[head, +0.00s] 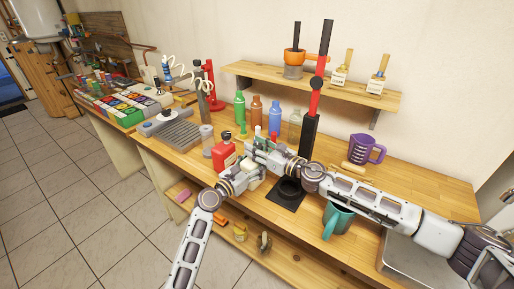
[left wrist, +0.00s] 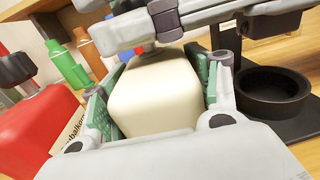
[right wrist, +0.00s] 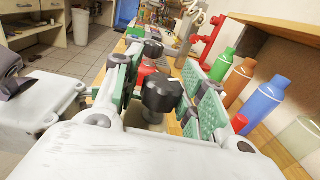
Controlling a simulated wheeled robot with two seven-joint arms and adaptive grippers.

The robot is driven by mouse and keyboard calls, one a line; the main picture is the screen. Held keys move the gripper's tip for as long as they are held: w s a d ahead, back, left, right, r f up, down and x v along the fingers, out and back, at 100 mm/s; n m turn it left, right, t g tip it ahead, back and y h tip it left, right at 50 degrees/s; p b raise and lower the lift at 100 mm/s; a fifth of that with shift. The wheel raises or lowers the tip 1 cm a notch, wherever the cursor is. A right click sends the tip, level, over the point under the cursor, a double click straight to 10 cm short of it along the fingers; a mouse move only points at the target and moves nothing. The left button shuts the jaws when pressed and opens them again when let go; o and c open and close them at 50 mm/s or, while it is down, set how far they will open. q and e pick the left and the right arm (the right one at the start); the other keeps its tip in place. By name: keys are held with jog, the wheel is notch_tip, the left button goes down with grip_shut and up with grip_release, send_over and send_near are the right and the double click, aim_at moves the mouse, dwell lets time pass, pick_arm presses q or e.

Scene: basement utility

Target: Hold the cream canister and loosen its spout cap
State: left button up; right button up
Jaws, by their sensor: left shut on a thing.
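The cream canister (left wrist: 155,95) is a pale, rounded block in the left wrist view. The green pads of my left gripper (left wrist: 157,100) press on its two sides, so that gripper is shut on it. The dark, lobed spout cap (right wrist: 161,92) shows in the right wrist view, between the green pads of my right gripper (right wrist: 168,85). The right fingers stand apart on either side of the cap, and contact is hard to tell. In the head view the right gripper (head: 262,151) is over the canister, which the arms mostly hide.
A red canister (head: 222,154) with a dark cap stands close to the left. Several bottles, green (head: 239,106), brown and blue (head: 274,115), stand behind. A black stand (head: 286,194) is just right of the grippers. A teal mug (head: 338,219) is near the bench's front edge.

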jog(key=shift+o, duration=1)
jog(key=shift+d, duration=0.1)
jog(key=shift+f, duration=0.1)
jog(key=shift+s+d, duration=0.45)
jog(key=shift+d, duration=0.15)
jog(key=v, duration=1)
jog(key=shift+s, duration=0.25)
jog(key=shift+d, duration=0.1)
